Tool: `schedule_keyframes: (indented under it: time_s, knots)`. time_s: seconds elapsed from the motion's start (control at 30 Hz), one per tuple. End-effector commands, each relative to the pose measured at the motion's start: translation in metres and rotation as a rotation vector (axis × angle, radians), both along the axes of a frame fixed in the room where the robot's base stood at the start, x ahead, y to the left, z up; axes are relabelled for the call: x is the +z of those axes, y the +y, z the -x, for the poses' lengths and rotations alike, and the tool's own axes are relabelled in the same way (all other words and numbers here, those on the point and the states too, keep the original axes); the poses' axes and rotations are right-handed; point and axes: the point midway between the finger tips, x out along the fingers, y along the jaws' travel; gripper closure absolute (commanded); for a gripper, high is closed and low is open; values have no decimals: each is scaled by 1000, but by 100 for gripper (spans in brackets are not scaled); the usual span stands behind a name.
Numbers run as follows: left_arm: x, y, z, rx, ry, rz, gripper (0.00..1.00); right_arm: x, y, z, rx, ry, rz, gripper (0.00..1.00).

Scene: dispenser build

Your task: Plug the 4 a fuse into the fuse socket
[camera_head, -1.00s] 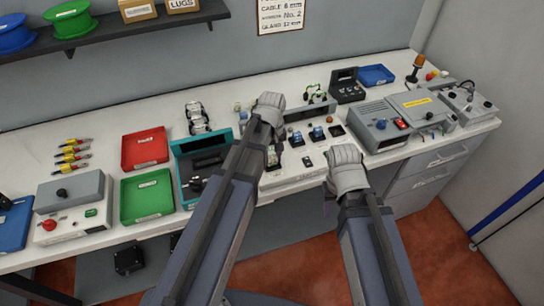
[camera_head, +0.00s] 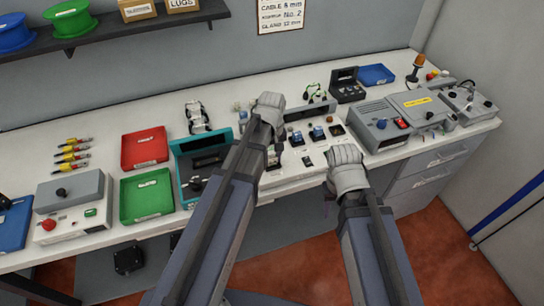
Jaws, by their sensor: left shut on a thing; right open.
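A pale board with dark and blue modules (camera_head: 313,158) lies on the bench between my two grippers. Its small sockets are too small to tell apart, so I cannot pick out the fuse socket. My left gripper (camera_head: 273,158) points down over the left part of this board. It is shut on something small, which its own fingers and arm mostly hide. I cannot make out a 4 A fuse there. My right gripper (camera_head: 331,190) is open, low at the bench's front edge, right of the board. Its fingers are partly hidden by its wrist.
An open teal case (camera_head: 181,150) stands left of my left arm, with red (camera_head: 145,147) and green (camera_head: 147,195) trays beyond it. A grey instrument (camera_head: 378,122) stands right of the board. A control box (camera_head: 75,200) is at far left. Bare bench shows behind the trays.

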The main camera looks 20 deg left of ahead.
Motion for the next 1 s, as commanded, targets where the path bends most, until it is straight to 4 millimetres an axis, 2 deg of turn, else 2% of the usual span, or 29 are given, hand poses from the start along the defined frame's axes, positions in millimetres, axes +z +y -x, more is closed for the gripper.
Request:
schedule_keyframes:
  time_s: [0.8,0.83,0.93,0.97,1.0]
  knots:
    - [-7,-1,2,0,5,2,100,-7,0,0,0,0,0,50]
    - [-7,-1,3,0,6,3,57,-7,0,0,0,0,0,50]
    - [-8,-1,3,0,6,3,45,-8,0,0,0,0,0,50]
    - [-8,-1,3,-1,6,3,57,-8,0,0,0,0,0,50]
    - [-8,-1,3,-1,6,3,52,-8,0,0,0,0,0,50]
